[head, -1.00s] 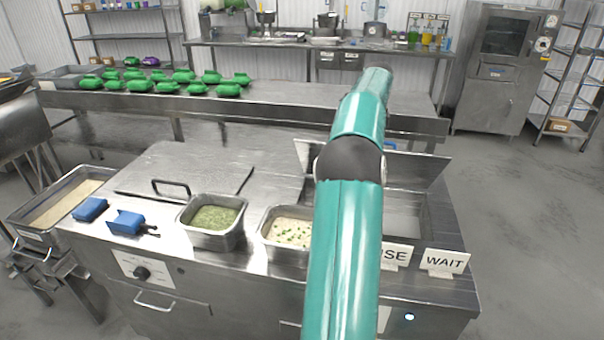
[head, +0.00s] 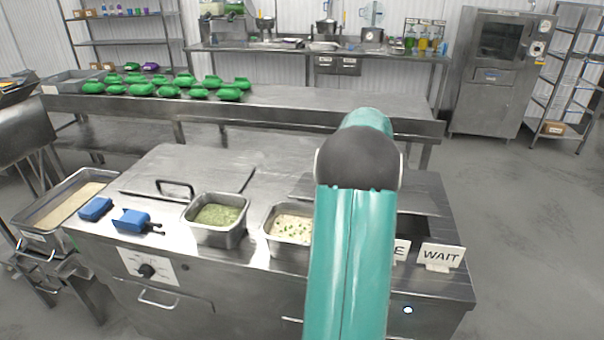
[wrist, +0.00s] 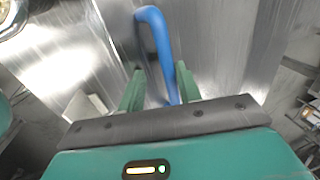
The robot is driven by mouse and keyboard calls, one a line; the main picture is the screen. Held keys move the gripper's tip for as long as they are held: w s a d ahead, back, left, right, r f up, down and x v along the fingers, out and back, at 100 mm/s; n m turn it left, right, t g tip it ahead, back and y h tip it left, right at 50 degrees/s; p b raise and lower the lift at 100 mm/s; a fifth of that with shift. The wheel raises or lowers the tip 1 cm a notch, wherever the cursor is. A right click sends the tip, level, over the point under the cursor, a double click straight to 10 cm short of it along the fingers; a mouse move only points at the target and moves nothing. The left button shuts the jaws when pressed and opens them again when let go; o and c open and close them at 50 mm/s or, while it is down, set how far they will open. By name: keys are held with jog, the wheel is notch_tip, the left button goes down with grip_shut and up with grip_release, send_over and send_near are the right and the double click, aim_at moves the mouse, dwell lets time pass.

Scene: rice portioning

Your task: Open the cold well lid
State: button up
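The cold well lid (head: 418,196) is a steel panel on the right of the counter, partly hidden behind my arm. It lies low and near flat, with a dark gap (head: 413,226) at its front right. In the wrist view, the blue bar handle (wrist: 160,42) stands on the blurred steel lid surface (wrist: 215,45). My gripper (wrist: 161,82) has its two green fingers apart, one on each side of the handle's lower part. The handle is close to the right finger; I cannot tell if they touch. The gripper is hidden behind my arm in the head view.
A pan of green herbs (head: 216,217) and a pan of pale rice (head: 289,228) stand at the counter's front. The WAIT sign (head: 440,256) stands at the front right. A closed lid with a black handle (head: 176,187) is at left.

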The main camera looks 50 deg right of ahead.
jog(key=f, duration=0.2)
jog(key=a+f, duration=0.1)
jog(key=f, duration=0.1)
jog(key=shift+s+f, duration=0.1)
jog(key=shift+s, duration=0.1)
notch_tip(320, 180, up, 14)
jog(key=s+a, duration=0.1)
jog(key=a, duration=0.2)
jog(key=w+a+r+n, duration=0.2)
jog(key=w+a+n, duration=0.2)
jog(key=a, duration=0.4)
jog(key=w+a+r+n+t, duration=0.1)
jog(key=w+a+n, duration=0.3)
jog(key=a, duration=0.4)
jog(key=shift+r, duration=0.65)
